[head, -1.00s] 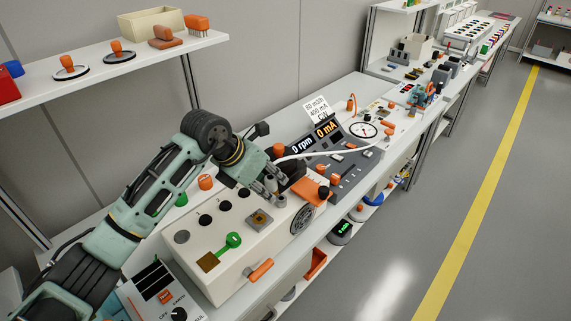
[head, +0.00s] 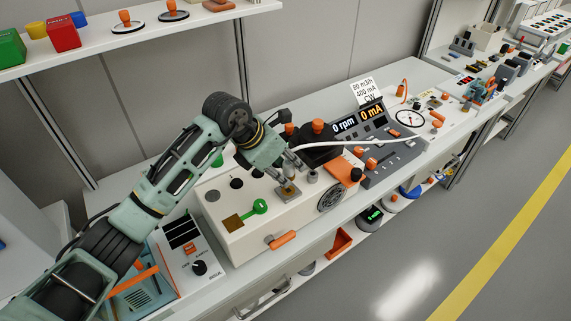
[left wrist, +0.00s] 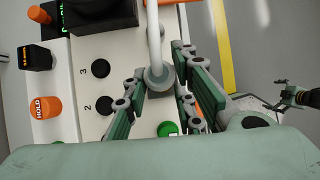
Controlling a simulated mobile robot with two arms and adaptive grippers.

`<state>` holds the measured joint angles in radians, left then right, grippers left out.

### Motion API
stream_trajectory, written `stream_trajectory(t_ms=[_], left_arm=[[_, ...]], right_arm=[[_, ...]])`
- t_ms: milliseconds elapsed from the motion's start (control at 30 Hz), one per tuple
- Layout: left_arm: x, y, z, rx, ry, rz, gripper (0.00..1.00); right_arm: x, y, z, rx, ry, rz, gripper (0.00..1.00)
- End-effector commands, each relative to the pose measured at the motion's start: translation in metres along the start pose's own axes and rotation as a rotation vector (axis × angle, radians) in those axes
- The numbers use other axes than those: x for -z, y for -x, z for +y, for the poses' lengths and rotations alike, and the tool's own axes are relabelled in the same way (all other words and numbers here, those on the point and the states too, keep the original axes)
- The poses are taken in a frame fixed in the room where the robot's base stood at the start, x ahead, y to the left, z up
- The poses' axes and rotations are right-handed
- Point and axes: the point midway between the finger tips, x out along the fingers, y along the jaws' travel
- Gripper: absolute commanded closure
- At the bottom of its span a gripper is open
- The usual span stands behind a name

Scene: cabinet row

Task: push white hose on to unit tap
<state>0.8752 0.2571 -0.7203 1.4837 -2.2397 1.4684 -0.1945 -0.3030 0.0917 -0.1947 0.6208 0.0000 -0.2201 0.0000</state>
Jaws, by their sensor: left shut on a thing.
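In the left wrist view the hose (left wrist: 154,35) meets a grey round collar (left wrist: 158,77) between the fingers of my left gripper (left wrist: 158,90). That gripper is shut on the hose end, above the cream unit. A grey upright stub (head: 312,177) stands on the unit just right of the fingertips; I cannot tell whether it is the tap. A small gripper, apparently my right one (left wrist: 290,97), shows far right in the left wrist view; its opening is unclear.
The cream unit (head: 240,243) carries a green lever (head: 260,206), a brown square plate (head: 233,222) and an orange handle (head: 283,240). The grey panel (head: 385,158) with displays stands to its right. A shelf (head: 130,38) hangs behind. The floor in front is open.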

Motion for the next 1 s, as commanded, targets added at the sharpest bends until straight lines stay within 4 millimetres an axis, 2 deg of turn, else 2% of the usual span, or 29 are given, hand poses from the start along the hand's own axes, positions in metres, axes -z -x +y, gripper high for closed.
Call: stream_trajectory(t_ms=[233, 400, 633, 1000], left_arm=[[0.014, -0.023, 0.000, 0.000, 0.001, 0.000, 1.00], [0.020, -0.034, 0.001, 0.001, 0.000, -0.002, 1.00], [0.021, -0.036, 0.001, -0.001, 0.000, -0.002, 1.00], [0.021, -0.036, 0.001, -0.001, 0.000, -0.001, 1.00]], right_arm=[[0.000, -0.017, -0.002, 0.002, -0.001, 0.001, 0.00], [0.002, -0.023, -0.013, 0.015, -0.003, 0.004, 0.00], [0.004, -0.024, -0.020, 0.022, 0.000, 0.006, 0.00], [0.002, -0.024, -0.011, 0.013, 0.003, 0.005, 0.00]])
